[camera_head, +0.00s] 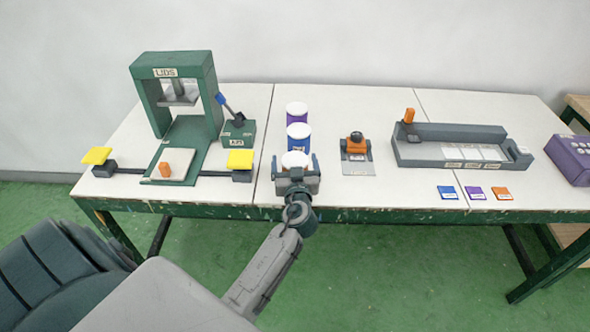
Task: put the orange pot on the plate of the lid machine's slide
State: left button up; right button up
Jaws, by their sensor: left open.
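A row of pots with white tops stands left of the table's middle: a purple pot (297,118) at the back, a blue pot (298,143) before it, and a front pot (295,159). My left gripper (296,166) is open, with its fingers on either side of the front pot. The gripper hides this pot's body, so I cannot tell its colour. The green lid machine (206,80), labelled LIDS, stands at the left. My right gripper is not in view.
Yellow pads (97,155) and (240,158) flank the slide plate. A green lever box (238,132) stands beside the machine. Right of the pots are an orange-and-grey device (355,146), a long grey tray (405,152), several coloured cards (475,192) and a purple box (570,158).

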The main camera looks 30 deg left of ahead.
pick_arm(q)
jog(key=shift+w+a, duration=0.15)
jog(key=shift+c, duration=0.4)
jog(key=c, duration=1.3)
jog(key=shift+c, duration=0.2)
jog(key=shift+r, duration=0.1)
